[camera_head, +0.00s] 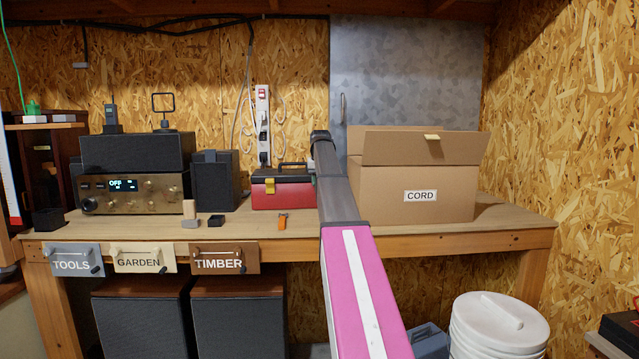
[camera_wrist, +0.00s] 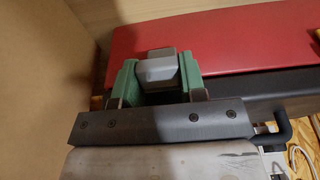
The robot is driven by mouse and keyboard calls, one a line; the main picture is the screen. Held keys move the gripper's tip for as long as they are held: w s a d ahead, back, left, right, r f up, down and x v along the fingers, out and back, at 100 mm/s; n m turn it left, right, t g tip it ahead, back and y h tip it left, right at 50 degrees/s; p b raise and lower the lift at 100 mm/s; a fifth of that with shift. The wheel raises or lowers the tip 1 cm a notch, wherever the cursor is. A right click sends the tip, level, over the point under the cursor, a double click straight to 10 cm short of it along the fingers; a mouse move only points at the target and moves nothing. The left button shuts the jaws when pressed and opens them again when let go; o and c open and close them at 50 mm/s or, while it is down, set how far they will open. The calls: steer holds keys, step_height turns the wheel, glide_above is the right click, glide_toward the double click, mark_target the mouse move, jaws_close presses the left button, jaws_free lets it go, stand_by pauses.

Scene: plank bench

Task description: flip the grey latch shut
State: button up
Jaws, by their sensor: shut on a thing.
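The red toolbox (camera_head: 285,190) sits on the bench beside the cardboard box. Its yellow latch (camera_head: 270,186) shows on the left of the front. I cannot tell from this angle how far the latch is swung.
The cardboard CORD box (camera_head: 418,205) stands close to the toolbox's right, with its flap up. A speaker (camera_head: 215,182) and a radio (camera_head: 130,192) stand at the left. The front strip of bench is mostly clear.

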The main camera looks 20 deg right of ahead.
steer(key=o, duration=0.9)
steer(key=v, duration=1)
steer(key=shift+r, duration=0.35)
